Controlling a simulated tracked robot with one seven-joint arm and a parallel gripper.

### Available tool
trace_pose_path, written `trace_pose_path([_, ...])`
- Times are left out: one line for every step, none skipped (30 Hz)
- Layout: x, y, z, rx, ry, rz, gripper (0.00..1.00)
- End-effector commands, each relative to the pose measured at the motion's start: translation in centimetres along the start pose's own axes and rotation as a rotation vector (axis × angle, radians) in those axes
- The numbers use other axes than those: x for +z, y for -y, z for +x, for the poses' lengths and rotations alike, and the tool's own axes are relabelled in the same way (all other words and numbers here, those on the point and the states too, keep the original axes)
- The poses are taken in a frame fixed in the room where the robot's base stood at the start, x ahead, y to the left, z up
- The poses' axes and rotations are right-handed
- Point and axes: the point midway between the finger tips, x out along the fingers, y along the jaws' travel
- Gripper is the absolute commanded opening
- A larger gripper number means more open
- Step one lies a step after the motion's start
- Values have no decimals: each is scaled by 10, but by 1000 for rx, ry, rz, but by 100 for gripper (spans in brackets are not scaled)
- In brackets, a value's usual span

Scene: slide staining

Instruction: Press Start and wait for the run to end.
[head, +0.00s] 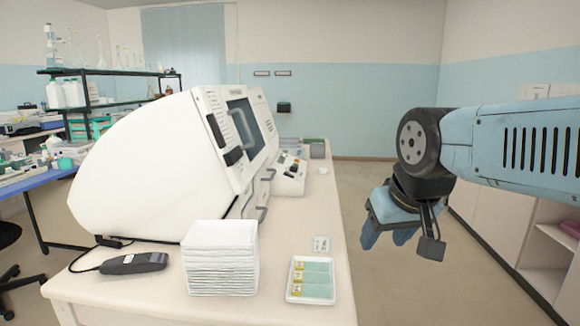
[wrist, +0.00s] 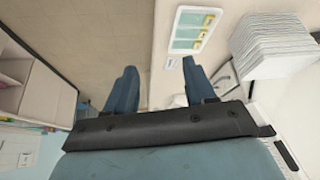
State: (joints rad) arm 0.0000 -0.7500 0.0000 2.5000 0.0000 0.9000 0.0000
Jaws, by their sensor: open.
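I cannot tell which button is Start, as the labels are too small. My gripper (head: 388,240) hangs to the right of the bench edge, pointing down, apart from the machine. In the wrist view my gripper (wrist: 158,85) has its two blue fingers spread with nothing between them.
A white tray of slides (head: 311,280) lies at the bench's near right corner. A stack of white sheets (head: 222,258) and a dark handheld device (head: 134,263) stand left of it. Grey boxes (head: 317,149) sit at the far end. The floor (head: 400,290) right of the bench is clear.

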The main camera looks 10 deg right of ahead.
Motion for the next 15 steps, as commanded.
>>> trace_pose_path([0, 0, 0, 0, 0, 0, 49])
trace_pose_path([0, 0, 0, 0, 0, 0, 47])
trace_pose_path([0, 0, 0, 0, 0, 0, 43])
trace_pose_path([0, 0, 0, 0, 0, 0, 40])
trace_pose_path([0, 0, 0, 0, 0, 0, 37])
trace_pose_path([0, 0, 0, 0, 0, 0, 33])
trace_pose_path([0, 0, 0, 0, 0, 0, 30])
trace_pose_path([0, 0, 0, 0, 0, 0, 27])
trace_pose_path([0, 0, 0, 0, 0, 0, 24])
trace_pose_path([0, 0, 0, 0, 0, 0, 21])
trace_pose_path([0, 0, 0, 0, 0, 0, 18])
trace_pose_path([0, 0, 0, 0, 0, 0, 14])
trace_pose_path([0, 0, 0, 0, 0, 0, 11])
trace_pose_path([0, 0, 0, 0, 0, 0, 8])
trace_pose_path([0, 0, 0, 0, 0, 0, 4])
